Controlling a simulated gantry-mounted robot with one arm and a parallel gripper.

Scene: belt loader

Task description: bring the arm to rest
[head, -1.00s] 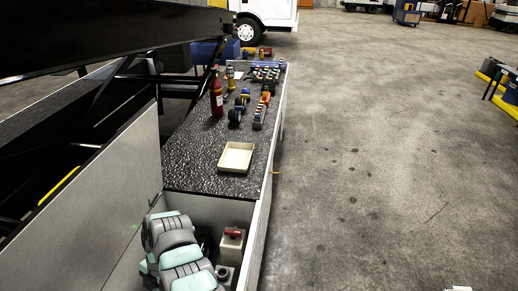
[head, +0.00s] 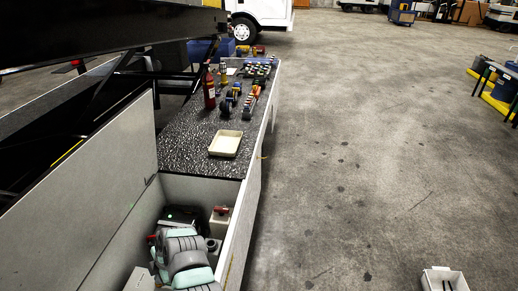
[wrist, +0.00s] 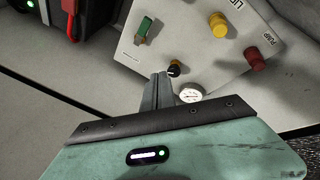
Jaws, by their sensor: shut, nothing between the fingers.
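My gripper (wrist: 160,92) shows in the wrist view with its two grey fingers together and nothing between them. The fingertips are close to a light control panel (wrist: 190,52), just below a small black knob (wrist: 174,68); I cannot tell whether they touch it. The panel also has a green switch (wrist: 145,28), a yellow knob (wrist: 218,24) and a red knob (wrist: 254,58). In the head view my mint and grey arm is folded low inside the open bay; my gripper is hidden there.
A white box with a red handle (head: 220,218) and a black case (head: 182,215) stand in the bay. A speckled counter (head: 190,150) beyond holds a cream tray (head: 225,143), a red bottle (head: 209,92) and several fittings. The floor at right is open, with a white bin (head: 444,281).

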